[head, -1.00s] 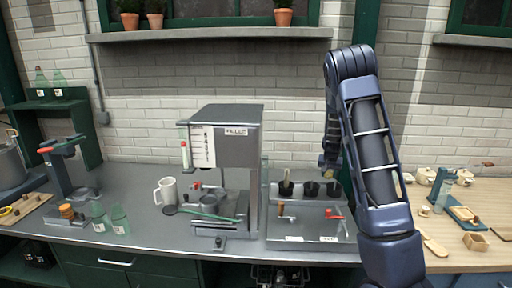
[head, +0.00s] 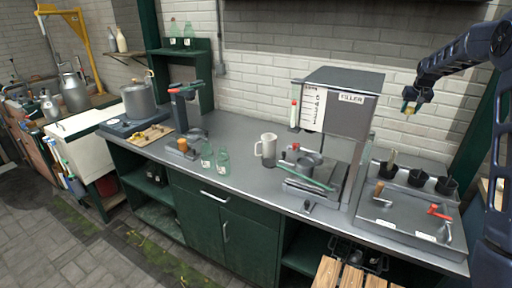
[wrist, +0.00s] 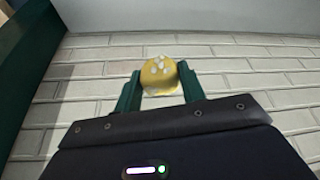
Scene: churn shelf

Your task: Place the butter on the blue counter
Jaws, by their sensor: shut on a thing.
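My gripper (wrist: 160,88) is shut on the butter (wrist: 160,76), a yellow round lump with pale specks, held between two dark green fingers. In the head view my gripper (head: 410,102) is raised at the right, above and behind the dark cups, with a small bit of the yellow butter (head: 408,110) showing. No plainly blue counter shows; the long counter (head: 232,150) with green cabinets is grey to blue-grey. The butter is well clear of its top.
A filler machine (head: 340,105) and a tray with dark cups (head: 418,178) crowd the right of the counter. A mug (head: 266,150), glass jars (head: 222,162) and a pot (head: 138,102) stand further left. Some counter top between them is bare. A wooden slatted top (head: 350,276) is at the bottom.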

